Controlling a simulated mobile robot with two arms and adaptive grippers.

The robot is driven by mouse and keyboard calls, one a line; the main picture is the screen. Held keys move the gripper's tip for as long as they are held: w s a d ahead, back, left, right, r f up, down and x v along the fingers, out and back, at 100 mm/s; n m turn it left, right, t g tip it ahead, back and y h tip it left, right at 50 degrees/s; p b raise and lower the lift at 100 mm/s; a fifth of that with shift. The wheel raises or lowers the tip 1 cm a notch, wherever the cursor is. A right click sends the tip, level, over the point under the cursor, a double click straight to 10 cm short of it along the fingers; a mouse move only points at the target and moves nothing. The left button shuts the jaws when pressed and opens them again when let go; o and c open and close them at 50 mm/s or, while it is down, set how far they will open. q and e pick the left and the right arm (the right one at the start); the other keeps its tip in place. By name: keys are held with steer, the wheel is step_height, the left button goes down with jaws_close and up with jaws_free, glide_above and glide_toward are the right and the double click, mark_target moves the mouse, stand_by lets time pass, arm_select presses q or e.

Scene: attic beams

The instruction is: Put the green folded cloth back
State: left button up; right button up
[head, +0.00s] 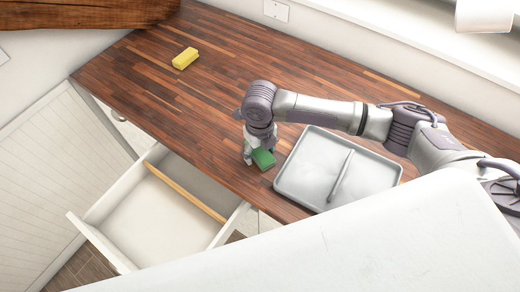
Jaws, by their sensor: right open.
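The green folded cloth (264,159) lies on the wooden counter, near its front edge and just left of the grey tray (281,178). My right gripper (250,157) reaches down at the cloth's left side. It is open, and the arm above hides part of it. I cannot tell whether a finger touches the cloth. My left gripper is not in view.
A white drawer (98,236) with a wooden divider (184,191) stands open below the counter and looks empty. The tray has a raised divider. A yellow folded cloth or sponge (185,58) lies at the back left. The counter between is clear.

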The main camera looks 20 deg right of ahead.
mark_target(260, 151)
steer(key=shift+r, duration=0.25)
step_height(260, 151, up, 12)
steer(key=b, duration=0.3)
steer(key=shift+a+f, duration=0.1)
steer(key=shift+f, duration=0.05)
stand_by(0.4)
